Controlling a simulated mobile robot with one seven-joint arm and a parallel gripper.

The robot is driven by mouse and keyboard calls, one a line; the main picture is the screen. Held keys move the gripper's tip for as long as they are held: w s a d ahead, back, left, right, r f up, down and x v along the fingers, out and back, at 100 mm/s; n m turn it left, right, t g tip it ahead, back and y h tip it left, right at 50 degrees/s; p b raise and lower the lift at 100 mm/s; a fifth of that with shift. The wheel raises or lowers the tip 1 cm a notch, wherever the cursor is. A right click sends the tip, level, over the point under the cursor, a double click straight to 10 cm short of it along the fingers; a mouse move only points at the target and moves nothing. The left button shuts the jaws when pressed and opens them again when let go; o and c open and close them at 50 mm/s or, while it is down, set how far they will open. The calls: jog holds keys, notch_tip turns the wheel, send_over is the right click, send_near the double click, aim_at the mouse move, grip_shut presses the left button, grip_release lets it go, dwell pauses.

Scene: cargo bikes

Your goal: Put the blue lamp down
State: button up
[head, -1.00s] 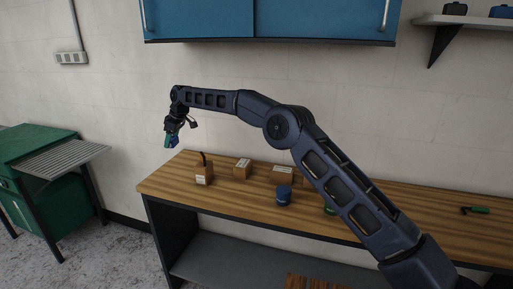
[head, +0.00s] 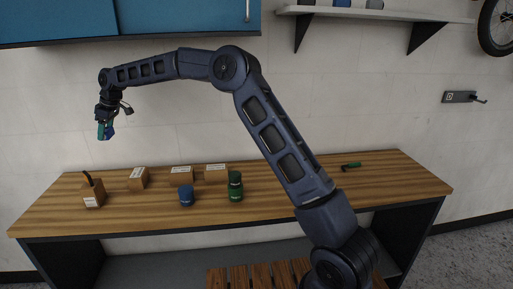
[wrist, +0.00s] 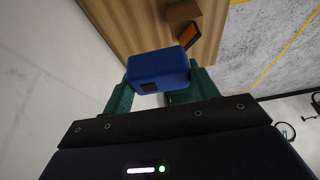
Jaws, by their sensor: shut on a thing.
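The blue lamp (wrist: 158,70) is a small rounded block with a dark patch on its face. In the wrist view it sits between the green fingertips of my gripper (wrist: 160,88), which is shut on it. In the head view my gripper (head: 105,132) hangs above the left part of the wooden workbench (head: 140,212), with clear air below it. The lamp (head: 110,133) shows there only as a small blue patch, partly hidden by the fingers.
On the bench stand several labelled brown boxes (head: 138,178), a box with a dark upright item (head: 92,194), a blue canister (head: 186,196) and green containers (head: 235,187). A green-handled tool (head: 352,165) lies at right. The front strip is bare. A wall shelf (head: 375,13) holds small items.

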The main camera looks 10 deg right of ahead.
jog(key=w+d+f+m, duration=0.15)
jog(key=w+d, duration=0.25)
jog(key=d, duration=1.1)
jog(key=w+d+f+t, duration=0.1)
jog(key=w+d+f, duration=0.3)
jog(key=d, duration=1.1)
jog(key=w+d+f+m, duration=0.15)
jog(key=w+d, duration=0.35)
jog(key=d, duration=1)
jog(key=s+d+f+m, duration=0.15)
jog(key=s+d, duration=0.45)
jog(key=d, duration=0.8)
jog(key=s+d+f+m+t, duration=0.1)
jog(key=s+d+f, duration=0.3)
jog(key=d, duration=1)
jog(key=s+d+f+m, duration=0.1)
jog(key=s+d, duration=0.6)
jog(key=d, duration=0.7)
notch_tip(320, 180, up, 6)
jog(key=r+m+t+h, duration=0.15)
jog(key=m+h, duration=0.25)
jog(key=m, duration=0.7)
send_over(393, 163)
jog(key=s, duration=0.1)
jog(key=f, duration=0.1)
jog(key=shift+t, duration=0.55)
notch_tip(393, 163, down, 19)
jog(key=shift+s+d+f, duration=0.1)
jog(key=shift+f, duration=0.1)
